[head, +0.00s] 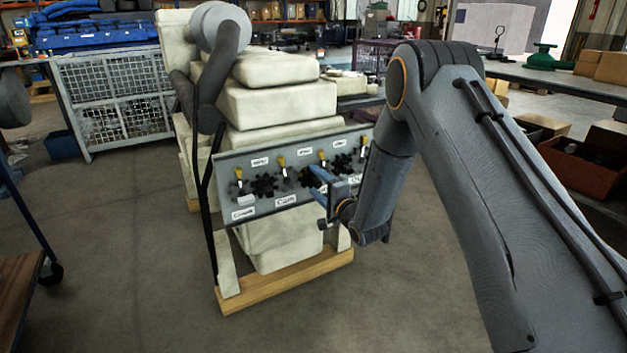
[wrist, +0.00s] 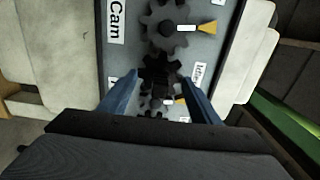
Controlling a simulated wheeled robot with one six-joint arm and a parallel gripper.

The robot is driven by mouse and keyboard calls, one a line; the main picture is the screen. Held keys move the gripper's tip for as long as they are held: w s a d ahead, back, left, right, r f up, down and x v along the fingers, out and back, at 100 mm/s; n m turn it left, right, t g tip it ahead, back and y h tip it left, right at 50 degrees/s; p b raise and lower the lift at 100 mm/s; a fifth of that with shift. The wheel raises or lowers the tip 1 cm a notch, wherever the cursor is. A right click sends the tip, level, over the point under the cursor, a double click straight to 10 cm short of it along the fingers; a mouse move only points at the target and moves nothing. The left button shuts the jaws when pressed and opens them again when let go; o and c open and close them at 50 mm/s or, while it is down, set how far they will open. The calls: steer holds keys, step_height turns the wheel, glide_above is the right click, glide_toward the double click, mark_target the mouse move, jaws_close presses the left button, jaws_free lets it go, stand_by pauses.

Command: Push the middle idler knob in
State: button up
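The sloped grey panel (head: 262,211) carries a row of meshing dark gears with yellow-tipped markers and white labels. In the wrist view, a black gear (wrist: 158,68) beside a label reading "Idler" (wrist: 200,72) lies between my fingertips; I cannot tell for certain that it bears the middle idler knob. A grey gear (wrist: 166,27) near the "Cam" label (wrist: 116,20) is above it, and another gear (wrist: 152,103) is partly hidden below. My gripper (wrist: 160,80) is open, its blue fingers apart and holding nothing. In the head view my gripper (head: 322,194) is in front of the panel's right part.
The panel is on a pale engine block (head: 275,102) standing on a wooden base (head: 285,281). A dark pipe (head: 212,95) runs at its upper left. Workbenches and a red bin (head: 588,172) are at the right. The floor in front is clear.

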mark_target(320, 185)
jaws_close()
steer(key=shift+w+a, duration=0.15)
steer(key=shift+w, duration=0.05)
steer(key=shift+b+x, duration=0.6)
steer(key=shift+x, duration=0.3)
steer(key=shift+o, duration=0.8)
jaws_free()
steer(key=shift+p+v, duration=1.9)
steer(key=shift+v, duration=1.65)
